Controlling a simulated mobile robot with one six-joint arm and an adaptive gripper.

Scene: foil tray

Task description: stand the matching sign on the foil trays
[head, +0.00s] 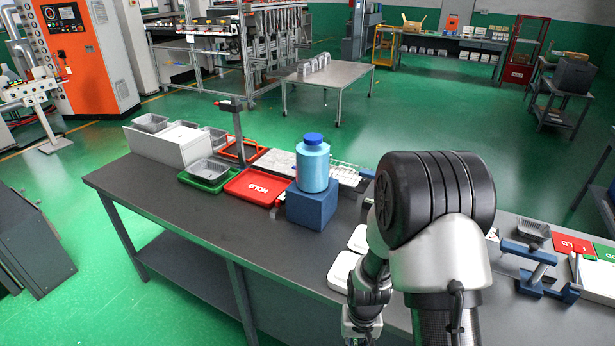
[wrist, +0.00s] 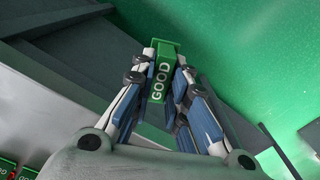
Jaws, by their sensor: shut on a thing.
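My gripper (wrist: 167,60) is shut on a green sign (wrist: 160,82) with white letters reading GOOD, held between its blue-padded fingers in the wrist view. In the head view my gripper (head: 361,326) is low at the bottom edge, partly cut off, and the sign cannot be made out there. A foil tray (head: 207,170) sits in a green tray (head: 212,187) on the left of the bench. A third foil tray (head: 533,230) is at the right, near a blue stand (head: 528,254).
A red tray marked HOLD (head: 247,187) lies beside the green one. A blue bottle (head: 312,165) stands on a blue block (head: 311,206). Red (head: 572,243) and green (head: 606,252) labelled pieces lie at the right. The bench's front left (head: 165,195) is clear.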

